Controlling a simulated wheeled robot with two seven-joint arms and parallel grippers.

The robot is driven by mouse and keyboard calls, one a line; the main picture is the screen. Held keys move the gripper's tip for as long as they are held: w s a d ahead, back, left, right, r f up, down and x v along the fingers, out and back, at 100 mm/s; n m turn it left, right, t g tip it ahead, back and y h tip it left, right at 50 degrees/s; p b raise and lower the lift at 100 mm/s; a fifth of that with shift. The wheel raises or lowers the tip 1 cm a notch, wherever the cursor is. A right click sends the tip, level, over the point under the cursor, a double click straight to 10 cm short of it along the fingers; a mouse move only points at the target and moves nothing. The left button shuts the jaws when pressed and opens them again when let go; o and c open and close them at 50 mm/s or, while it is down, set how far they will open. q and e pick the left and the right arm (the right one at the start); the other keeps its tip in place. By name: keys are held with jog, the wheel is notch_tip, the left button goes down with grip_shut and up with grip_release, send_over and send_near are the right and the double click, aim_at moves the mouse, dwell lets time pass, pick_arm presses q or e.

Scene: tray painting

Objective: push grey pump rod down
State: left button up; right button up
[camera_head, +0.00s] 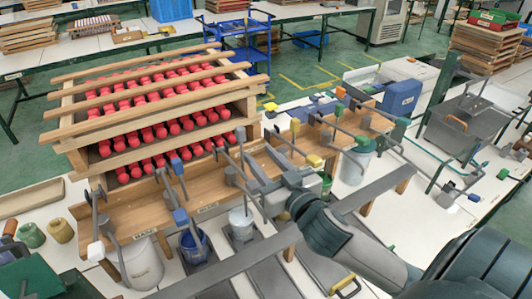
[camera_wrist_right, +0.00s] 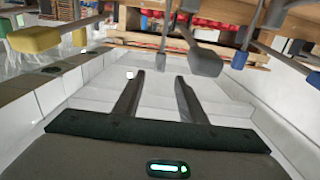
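A grey-ended pump rod (camera_head: 231,176) stands at the front of the wooden rack (camera_head: 150,207), above a bucket with grey contents (camera_head: 241,222). In the right wrist view a large grey block (camera_wrist_right: 205,61) on a thin rod hangs beyond the fingers, slightly right of centre. My right gripper (camera_head: 256,170) reaches in from the lower right beside this rod. Its two dark fingers (camera_wrist_right: 158,84) are apart with nothing between them. I cannot tell from the head view whether it touches the rod. My left gripper is not in view.
Other rods with blue (camera_head: 180,216), white (camera_head: 96,250) and yellow (camera_head: 314,160) ends line the rack. A blue bucket (camera_head: 195,245) and a white bucket (camera_head: 142,264) stand below. Red rollers (camera_head: 150,115) fill the wooden trays behind. A yellow block (camera_wrist_right: 35,39) is left in the wrist view.

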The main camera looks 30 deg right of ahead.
jog(key=shift+s+p, duration=0.5)
jog(key=shift+s, duration=0.25)
